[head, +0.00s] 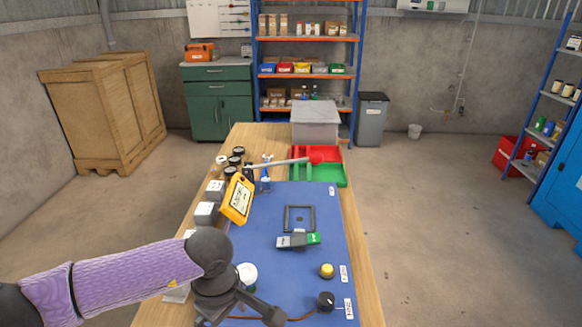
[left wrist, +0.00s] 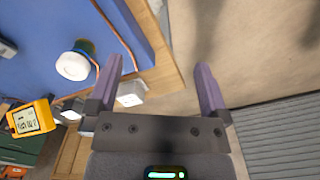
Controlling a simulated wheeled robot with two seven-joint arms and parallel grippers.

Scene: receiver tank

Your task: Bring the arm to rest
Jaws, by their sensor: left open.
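My left arm, in a purple sleeve, comes in from the left of the head view over the near left part of the table. Its gripper (head: 238,316) is at the bottom of that view, partly cut off by the edge. In the left wrist view the gripper (left wrist: 157,82) has its two purple fingers wide apart with nothing between them. Below the fingers are the table edge and the concrete floor. A white-topped round item (head: 246,273) is close to the gripper in the head view; it also shows in the left wrist view (left wrist: 72,66). My right gripper is not in view.
The wooden table (head: 365,290) has a blue mat (head: 270,215). On it are a yellow meter (head: 238,199), a grey-green device (head: 298,241), a black frame (head: 286,219), a yellow button (head: 327,271) and a black knob (head: 325,301). White boxes (head: 206,213) line the left edge.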

